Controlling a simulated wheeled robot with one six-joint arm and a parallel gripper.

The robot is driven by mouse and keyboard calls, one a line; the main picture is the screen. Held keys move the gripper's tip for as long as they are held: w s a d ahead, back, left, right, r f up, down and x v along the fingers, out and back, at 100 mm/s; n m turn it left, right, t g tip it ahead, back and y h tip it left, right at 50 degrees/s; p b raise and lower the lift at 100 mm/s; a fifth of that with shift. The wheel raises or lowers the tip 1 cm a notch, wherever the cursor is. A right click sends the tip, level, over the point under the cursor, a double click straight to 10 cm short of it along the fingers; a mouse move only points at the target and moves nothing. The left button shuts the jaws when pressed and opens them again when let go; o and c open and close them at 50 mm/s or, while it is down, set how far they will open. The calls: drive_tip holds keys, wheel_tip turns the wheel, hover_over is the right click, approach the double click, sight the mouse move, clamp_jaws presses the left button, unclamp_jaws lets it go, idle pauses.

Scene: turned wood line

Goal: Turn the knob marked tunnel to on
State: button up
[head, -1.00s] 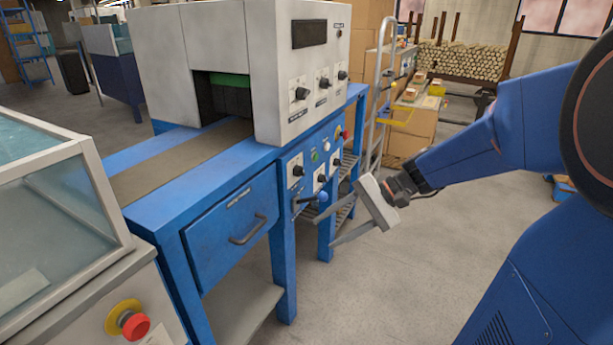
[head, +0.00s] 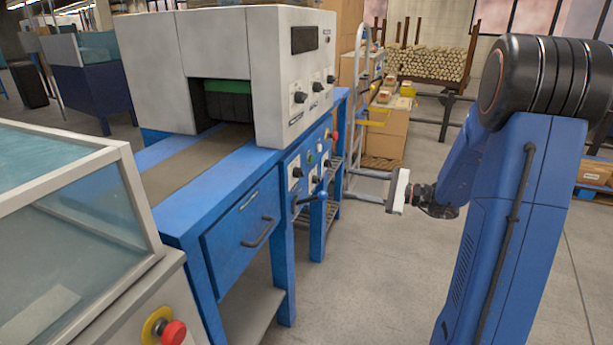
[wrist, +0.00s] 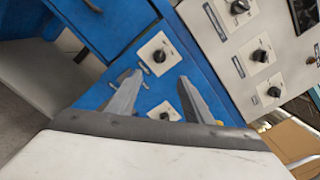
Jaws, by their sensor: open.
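The machine's white housing carries a row of black knobs (head: 300,97) on pale plates. More black knobs (head: 297,172) sit on the blue panel below. The labels are too small to read, so I cannot tell which knob is marked tunnel. In the head view, my gripper (head: 348,183) is right of the blue panel, its fingers pointing left towards it. In the wrist view, my gripper (wrist: 158,76) is open and empty, with the blue panel's knobs (wrist: 158,55) beyond and between the fingers. The white-panel knobs (wrist: 261,55) are farther right.
A blue drawer (head: 241,226) with a grey handle is left of the blue panel. A glass-topped cabinet (head: 70,200) with a red stop button (head: 173,333) stands nearest at left. A grey ladder-like frame (head: 357,110) stands behind.

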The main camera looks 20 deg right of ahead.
sight(299, 173)
drive_tip(key=x, duration=1.6)
drive_tip(key=shift+a, duration=0.15)
drive_tip(key=c, duration=1.1)
